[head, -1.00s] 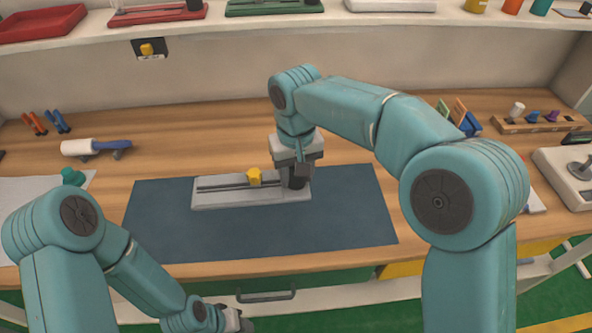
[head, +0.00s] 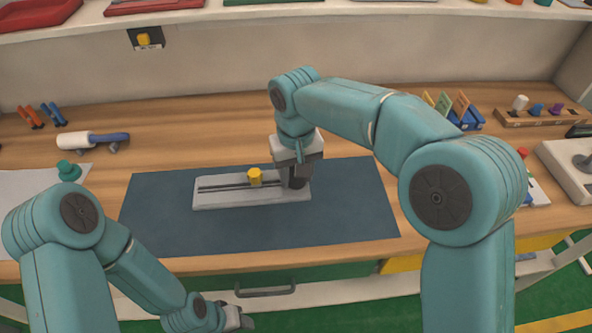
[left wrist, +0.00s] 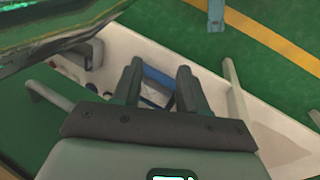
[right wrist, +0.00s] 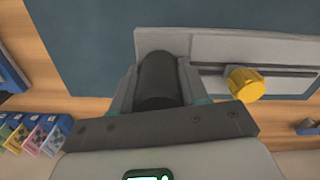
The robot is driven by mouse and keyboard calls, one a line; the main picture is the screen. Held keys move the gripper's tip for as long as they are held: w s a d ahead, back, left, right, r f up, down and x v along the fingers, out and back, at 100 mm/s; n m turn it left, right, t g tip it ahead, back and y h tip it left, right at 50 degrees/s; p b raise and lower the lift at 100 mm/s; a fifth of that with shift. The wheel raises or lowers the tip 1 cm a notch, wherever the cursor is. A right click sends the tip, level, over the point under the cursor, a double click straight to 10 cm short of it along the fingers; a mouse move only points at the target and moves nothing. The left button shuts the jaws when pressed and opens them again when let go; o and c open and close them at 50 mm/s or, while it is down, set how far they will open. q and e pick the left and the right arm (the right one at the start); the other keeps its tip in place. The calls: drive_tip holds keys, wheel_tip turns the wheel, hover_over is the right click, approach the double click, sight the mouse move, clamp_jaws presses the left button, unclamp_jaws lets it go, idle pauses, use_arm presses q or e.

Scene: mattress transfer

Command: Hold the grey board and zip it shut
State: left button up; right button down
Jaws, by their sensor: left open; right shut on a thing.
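The grey board (head: 235,198) lies flat on the dark blue mat (head: 200,232) in the head view. A dark slot runs along it, with a yellow knob (head: 254,176) standing on the slot right of its middle. My right gripper (head: 297,182) is at the board's right end, shut on a black upright cylinder (right wrist: 157,80), which shows between its fingers in the right wrist view. The yellow knob (right wrist: 245,84) also shows there, beside the gripper. My left gripper (head: 240,322) is low in front of the table's edge, open and empty; the left wrist view shows its spread fingers (left wrist: 158,88).
A white roller with a blue handle (head: 92,141) and small clips lie at the back left. A green knob (head: 68,170) stands on a pale sheet at left. A wooden peg rack (head: 540,116) is at the back right. The mat around the board is clear.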

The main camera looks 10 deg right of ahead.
drive_tip(key=shift+f+b, duration=3.5)
drive_tip(key=shift+f, duration=1.75)
